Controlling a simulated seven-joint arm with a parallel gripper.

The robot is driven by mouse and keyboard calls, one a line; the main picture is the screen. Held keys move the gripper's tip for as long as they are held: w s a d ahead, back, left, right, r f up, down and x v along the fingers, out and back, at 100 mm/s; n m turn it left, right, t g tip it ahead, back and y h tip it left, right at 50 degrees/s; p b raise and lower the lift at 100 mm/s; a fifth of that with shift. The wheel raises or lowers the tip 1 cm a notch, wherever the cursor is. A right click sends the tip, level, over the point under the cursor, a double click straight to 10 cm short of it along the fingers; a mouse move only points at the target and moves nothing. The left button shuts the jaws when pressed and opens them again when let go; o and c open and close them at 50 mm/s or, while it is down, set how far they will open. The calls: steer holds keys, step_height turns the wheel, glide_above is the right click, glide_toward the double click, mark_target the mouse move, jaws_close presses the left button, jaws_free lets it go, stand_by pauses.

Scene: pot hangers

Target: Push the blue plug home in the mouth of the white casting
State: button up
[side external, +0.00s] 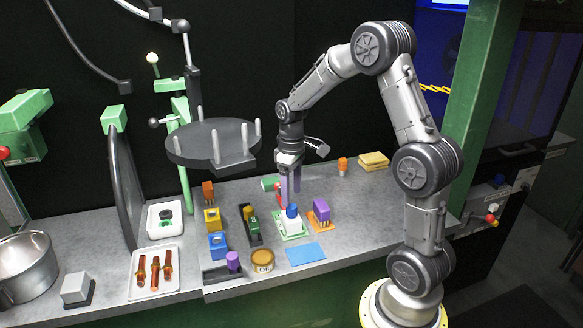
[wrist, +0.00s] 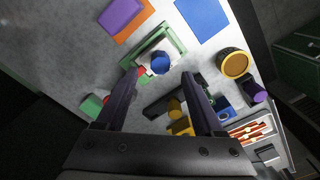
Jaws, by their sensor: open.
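The blue plug (side external: 292,210) stands at the top of the white casting (side external: 291,224), which sits on a green base (side external: 290,236) on the bench. In the wrist view the blue plug (wrist: 161,62) shows from above, over the white casting (wrist: 172,47). I cannot tell how deep the plug sits in the mouth. My gripper (side external: 291,200) points down, just behind and above the casting. It is open and empty; in the wrist view its two fingers (wrist: 158,85) stand apart, with the plug beyond their tips.
A purple block on an orange base (side external: 320,214) stands right of the casting. A blue sheet (side external: 306,254) lies in front. A dark holder with yellow and green parts (side external: 249,225) is close on the left. A round grey rack with pegs (side external: 212,143) rises behind left.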

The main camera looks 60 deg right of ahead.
mark_target(292, 206)
step_height(292, 206, up, 9)
stand_by(0.3)
steer(key=shift+f, duration=0.1)
steer(key=s+a+r+n+t, duration=0.25)
steer(key=s+a+r, duration=0.35)
steer(key=a+r, duration=0.45)
steer(key=s+a+f+m+t, duration=0.1)
steer(key=s+a+f, duration=0.2)
steer(key=s, duration=0.2)
steer(key=s+a+f+m+t, duration=0.1)
steer(key=s+a+f+t, duration=0.1)
steer(key=s, duration=0.4)
steer(key=shift+s+a+f, duration=0.3)
steer(key=shift+a+f, duration=0.2)
steer(key=shift+a, duration=0.6)
steer(key=shift+m, duration=0.25)
